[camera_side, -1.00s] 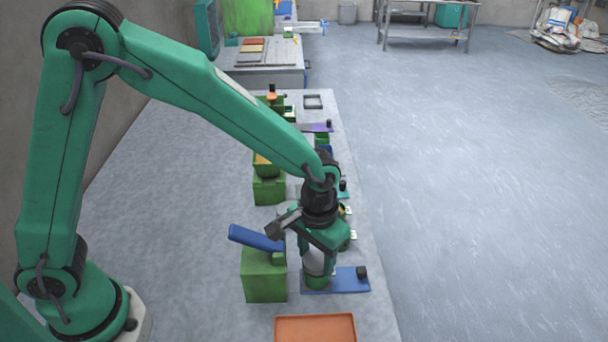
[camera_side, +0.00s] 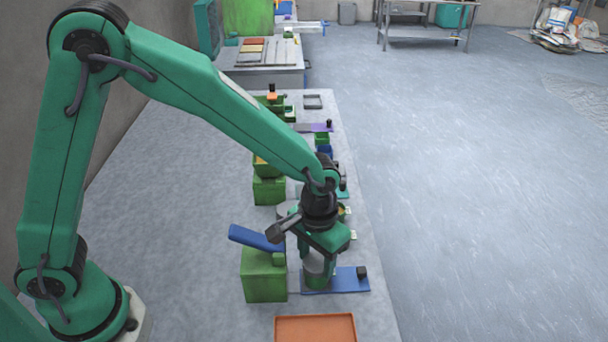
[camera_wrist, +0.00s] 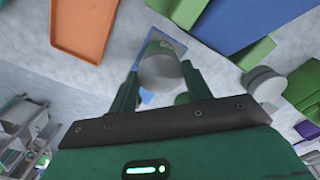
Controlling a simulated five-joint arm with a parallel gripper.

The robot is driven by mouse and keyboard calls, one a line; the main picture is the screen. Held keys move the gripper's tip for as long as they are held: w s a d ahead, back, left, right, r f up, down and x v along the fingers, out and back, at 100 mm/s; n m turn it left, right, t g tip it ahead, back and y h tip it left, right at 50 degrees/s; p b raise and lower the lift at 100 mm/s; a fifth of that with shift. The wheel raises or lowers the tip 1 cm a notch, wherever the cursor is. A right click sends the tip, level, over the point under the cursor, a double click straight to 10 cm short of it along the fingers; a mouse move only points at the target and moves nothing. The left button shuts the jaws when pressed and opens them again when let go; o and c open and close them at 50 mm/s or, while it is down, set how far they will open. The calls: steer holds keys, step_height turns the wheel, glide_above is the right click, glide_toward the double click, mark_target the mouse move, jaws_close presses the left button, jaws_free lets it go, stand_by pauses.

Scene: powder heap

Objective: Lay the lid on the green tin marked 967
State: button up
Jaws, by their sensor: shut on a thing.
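My gripper (camera_side: 318,268) points down over the blue plate (camera_side: 345,279) and is shut on the grey round lid (camera_wrist: 160,71), which shows between the fingers in the wrist view. Directly under the lid is a green tin (camera_side: 316,283) standing on the blue plate. A pale label shows on the tin in the wrist view (camera_wrist: 156,44), but its number is too small to read. The lid looks over the tin's top. I cannot tell whether it touches the rim.
A green block (camera_side: 264,276) with a tilted blue slab (camera_side: 256,238) stands just left of the tin. An orange tray (camera_side: 315,328) lies in front. A black knob (camera_side: 362,272) sits on the plate's right end. More tins and blocks stand behind my gripper. The bench's left side is clear.

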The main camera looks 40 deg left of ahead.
steer(key=shift+f, duration=0.2)
steer(key=o, duration=1.4)
steer(key=shift+r, duration=0.1)
steer(key=shift+r, duration=3.4)
